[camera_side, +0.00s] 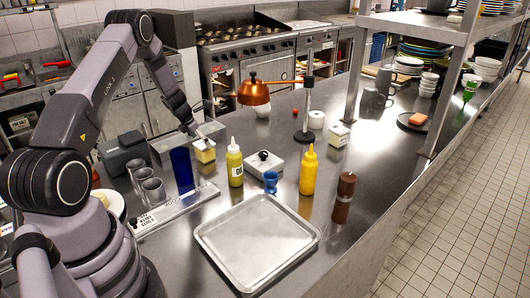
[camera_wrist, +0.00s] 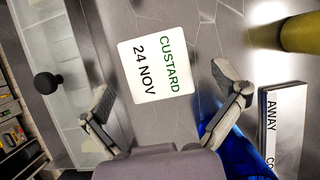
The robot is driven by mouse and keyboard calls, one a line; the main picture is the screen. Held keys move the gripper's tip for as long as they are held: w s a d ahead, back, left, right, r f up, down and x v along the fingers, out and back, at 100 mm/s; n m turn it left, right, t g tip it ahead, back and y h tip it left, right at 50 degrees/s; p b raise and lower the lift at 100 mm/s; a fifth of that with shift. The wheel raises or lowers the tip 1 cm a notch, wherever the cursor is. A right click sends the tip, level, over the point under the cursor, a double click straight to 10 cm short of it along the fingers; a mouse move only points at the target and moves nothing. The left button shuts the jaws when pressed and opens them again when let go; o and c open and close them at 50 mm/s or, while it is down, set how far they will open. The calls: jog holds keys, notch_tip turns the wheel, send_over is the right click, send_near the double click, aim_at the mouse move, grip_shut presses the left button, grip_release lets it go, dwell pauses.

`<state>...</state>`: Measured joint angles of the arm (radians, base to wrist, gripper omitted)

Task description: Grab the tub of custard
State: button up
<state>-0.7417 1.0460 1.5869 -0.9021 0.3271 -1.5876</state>
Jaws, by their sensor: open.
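The tub of custard (camera_side: 204,153) is a small yellowish tub with a pale lid, standing on the steel counter behind the blue tumbler. In the wrist view its white lid label (camera_wrist: 157,70) reads "CUSTARD 24 NOV". My gripper (camera_side: 201,138) is just over the tub, pointing down. In the wrist view my gripper (camera_wrist: 165,88) is open, with one finger left of the label and one right of it, and nothing is held. I cannot tell whether the fingertips reach down beside the tub's walls.
A blue tumbler (camera_side: 182,170) stands close by; it also shows in the wrist view (camera_wrist: 222,145). A green-yellow squeeze bottle (camera_side: 235,165) is to the right. A clear bin (camera_wrist: 75,120) lies left. A similar tub (camera_side: 338,135) stands farther right. The metal tray (camera_side: 258,240) is empty.

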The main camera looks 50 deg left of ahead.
aim_at(204, 145)
jog(key=x, duration=0.5)
jog(key=shift+a+f, duration=0.15)
jog(key=shift+f, duration=0.1)
jog(key=c, duration=1.2)
